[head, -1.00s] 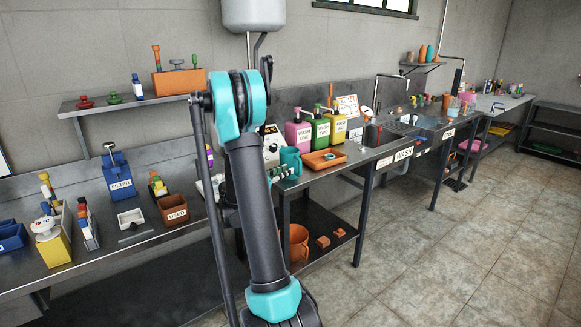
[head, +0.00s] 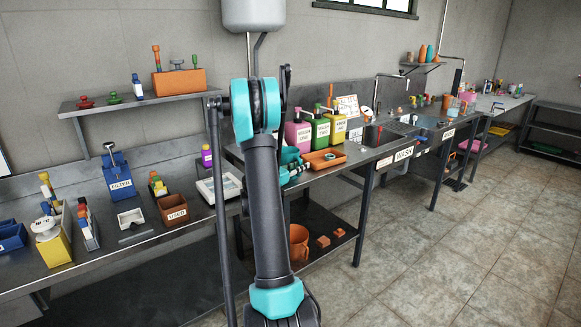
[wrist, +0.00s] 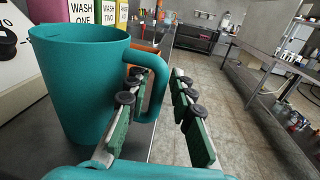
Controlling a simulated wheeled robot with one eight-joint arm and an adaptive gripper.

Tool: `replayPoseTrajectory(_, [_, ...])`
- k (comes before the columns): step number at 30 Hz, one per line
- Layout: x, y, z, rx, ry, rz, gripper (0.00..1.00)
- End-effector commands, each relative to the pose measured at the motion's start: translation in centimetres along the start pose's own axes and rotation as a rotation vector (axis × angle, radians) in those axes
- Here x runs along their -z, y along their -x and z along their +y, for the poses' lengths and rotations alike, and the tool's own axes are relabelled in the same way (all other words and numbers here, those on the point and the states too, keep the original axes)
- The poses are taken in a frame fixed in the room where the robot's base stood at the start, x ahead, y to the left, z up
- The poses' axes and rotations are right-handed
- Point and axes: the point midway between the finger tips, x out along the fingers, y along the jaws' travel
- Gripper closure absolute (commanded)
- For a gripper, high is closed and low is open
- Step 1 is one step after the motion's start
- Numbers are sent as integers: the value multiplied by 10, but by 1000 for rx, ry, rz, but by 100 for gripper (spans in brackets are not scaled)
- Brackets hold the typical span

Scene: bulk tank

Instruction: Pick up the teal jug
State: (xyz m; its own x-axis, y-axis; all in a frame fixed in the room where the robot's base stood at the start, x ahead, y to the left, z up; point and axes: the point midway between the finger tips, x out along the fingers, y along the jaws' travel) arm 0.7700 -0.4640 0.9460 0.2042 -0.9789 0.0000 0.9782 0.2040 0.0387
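The teal jug (wrist: 80,85) stands upright on the steel bench, large at the left of the wrist view, with its handle on its right side. My gripper (wrist: 158,98) is open, with one green-padded finger on each side of the handle. A gap shows between the handle and the right finger; whether the left finger touches the jug or handle, I cannot tell. In the head view the jug (head: 290,155) is mostly hidden behind my arm and gripper (head: 296,171).
Pink, green and yellow wash bottles (head: 320,130) and an orange tray (head: 325,158) stand close to the jug's right. A white device (head: 218,187) lies on the bench left of my arm. An orange jug (head: 298,242) is on the lower shelf. The floor at right is clear.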

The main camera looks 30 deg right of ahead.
Motion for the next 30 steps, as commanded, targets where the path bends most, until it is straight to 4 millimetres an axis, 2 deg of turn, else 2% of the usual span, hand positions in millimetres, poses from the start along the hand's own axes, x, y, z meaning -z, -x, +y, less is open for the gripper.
replayPoseTrajectory(2, [0, 0, 0, 0, 0, 0, 77])
replayPoseTrajectory(8, [0, 1, 0, -1, 0, 0, 100])
replayPoseTrajectory(30, [-2, 1, 0, -1, 0, -1, 100])
